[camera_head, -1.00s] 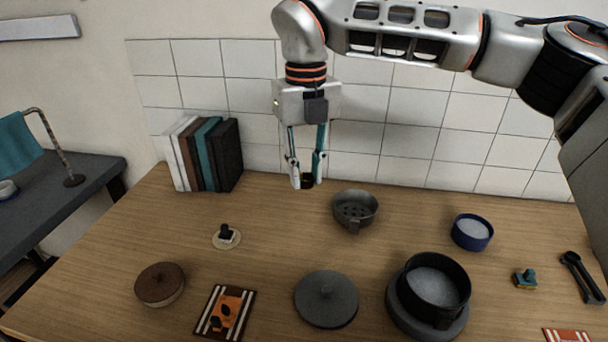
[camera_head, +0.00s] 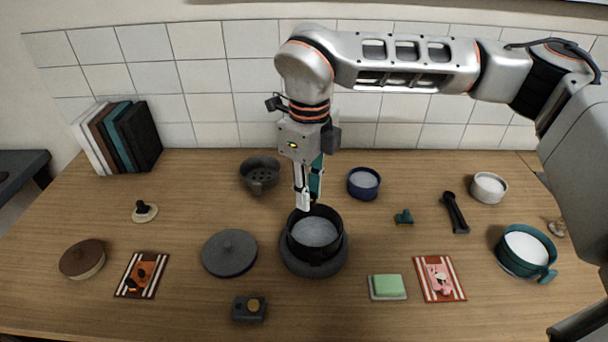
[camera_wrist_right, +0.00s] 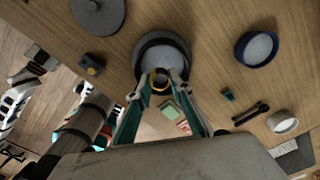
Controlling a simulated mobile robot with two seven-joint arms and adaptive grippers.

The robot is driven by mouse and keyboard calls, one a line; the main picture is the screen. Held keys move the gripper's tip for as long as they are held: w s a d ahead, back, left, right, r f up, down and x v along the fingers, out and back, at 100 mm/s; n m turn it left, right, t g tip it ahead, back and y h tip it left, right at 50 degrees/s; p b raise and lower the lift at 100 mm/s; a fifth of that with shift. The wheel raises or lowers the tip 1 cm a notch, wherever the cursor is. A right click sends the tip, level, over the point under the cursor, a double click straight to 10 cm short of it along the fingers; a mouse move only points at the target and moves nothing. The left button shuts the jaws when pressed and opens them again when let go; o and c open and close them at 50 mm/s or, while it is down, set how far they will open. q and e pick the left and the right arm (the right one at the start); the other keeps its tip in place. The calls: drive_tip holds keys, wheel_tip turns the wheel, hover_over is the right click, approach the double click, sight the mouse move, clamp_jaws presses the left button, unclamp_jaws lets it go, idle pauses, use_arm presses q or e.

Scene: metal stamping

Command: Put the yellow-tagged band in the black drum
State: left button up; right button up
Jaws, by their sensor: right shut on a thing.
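The black drum (camera_head: 315,252) stands on a dark round base in the middle of the table, open at the top with a pale grey inside. It also shows in the right wrist view (camera_wrist_right: 178,50). My right gripper (camera_head: 309,199) points down over the drum's back rim. In the wrist view the right gripper (camera_wrist_right: 159,81) is shut on the band (camera_wrist_right: 160,76), a small dark ring with a yellow patch, seen in front of the drum opening. In the head view the band is mostly hidden by the fingers. My left gripper is not in view.
A grey lid (camera_head: 229,254) lies left of the drum. A grey strainer (camera_head: 260,173) and a blue bowl (camera_head: 363,183) stand behind it. A small dark box (camera_head: 248,308) is in front, and a green block (camera_head: 387,286) is front right. Books (camera_head: 118,138) stand back left.

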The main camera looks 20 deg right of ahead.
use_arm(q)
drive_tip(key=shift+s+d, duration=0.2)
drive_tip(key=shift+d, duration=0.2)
use_arm(e)
drive_tip(key=shift+s+d+f, duration=0.15)
drive_tip(key=shift+s+d, duration=0.4)
drive_tip(key=shift+d, duration=0.05)
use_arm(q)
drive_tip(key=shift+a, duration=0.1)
use_arm(e)
drive_tip(key=shift+f, duration=0.1)
drive_tip(key=shift+f+b, duration=0.6)
drive_tip(key=shift+b, duration=0.1)
drive_tip(key=shift+f+b, duration=1.25)
drive_tip(key=shift+f, duration=0.6)
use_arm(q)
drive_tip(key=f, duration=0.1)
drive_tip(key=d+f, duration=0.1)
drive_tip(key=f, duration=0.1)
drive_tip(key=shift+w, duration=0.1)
